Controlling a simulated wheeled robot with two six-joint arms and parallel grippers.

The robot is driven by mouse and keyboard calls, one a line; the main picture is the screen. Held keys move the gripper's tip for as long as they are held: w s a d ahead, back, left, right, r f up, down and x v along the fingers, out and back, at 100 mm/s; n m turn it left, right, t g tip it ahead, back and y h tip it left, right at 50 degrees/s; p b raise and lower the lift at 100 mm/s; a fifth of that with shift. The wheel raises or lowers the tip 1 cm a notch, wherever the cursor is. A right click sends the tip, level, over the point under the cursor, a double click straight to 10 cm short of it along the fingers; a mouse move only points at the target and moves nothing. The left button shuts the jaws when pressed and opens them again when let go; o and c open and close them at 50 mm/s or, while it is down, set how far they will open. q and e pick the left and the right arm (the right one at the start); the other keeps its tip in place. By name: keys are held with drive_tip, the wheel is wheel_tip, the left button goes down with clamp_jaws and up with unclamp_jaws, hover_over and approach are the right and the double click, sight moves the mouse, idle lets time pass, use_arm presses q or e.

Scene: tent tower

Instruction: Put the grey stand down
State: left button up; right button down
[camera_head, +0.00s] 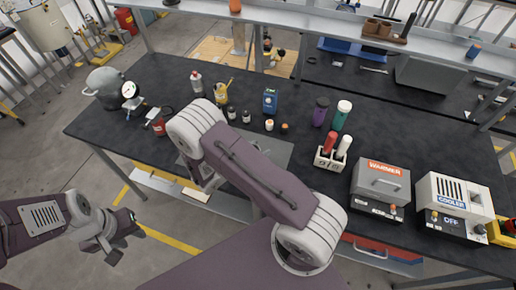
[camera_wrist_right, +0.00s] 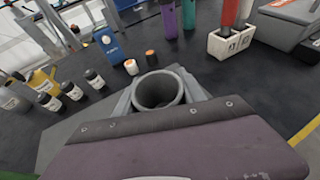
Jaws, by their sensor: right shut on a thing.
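The grey stand (camera_wrist_right: 158,94) shows in the right wrist view as a round, open-topped grey cup, above or on the grey mat. My right gripper (camera_wrist_right: 160,101) is shut on it, with grey finger parts at both sides of the cup. Its lower part is hidden behind my purple wrist, so I cannot tell whether it touches the surface. In the head view my right arm covers the stand and the right gripper. My left gripper (camera_head: 122,232) hangs off the front left of the bench, empty; its jaw opening is unclear.
The grey mat (camera_head: 272,150) lies on the black bench (camera_head: 120,148). Behind it are small bottles (camera_head: 239,115), a blue box (camera_head: 270,100) and orange-topped jars (camera_head: 270,125). A white bottle holder (camera_head: 328,160), the warmer (camera_head: 380,185) and the cooler (camera_head: 452,205) stand to the right.

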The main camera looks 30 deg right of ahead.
drive_tip(key=shift+s+a, duration=0.1)
drive_tip(key=shift+f, duration=0.1)
drive_tip(key=c, duration=0.9)
unclamp_jaws()
drive_tip(key=shift+s, duration=0.1)
drive_tip(key=shift+o, duration=1.1)
drive_tip(key=shift+r, duration=0.35)
drive_tip(key=b+v, duration=0.2)
drive_tip(key=v, duration=1)
drive_tip(key=shift+f, duration=0.15)
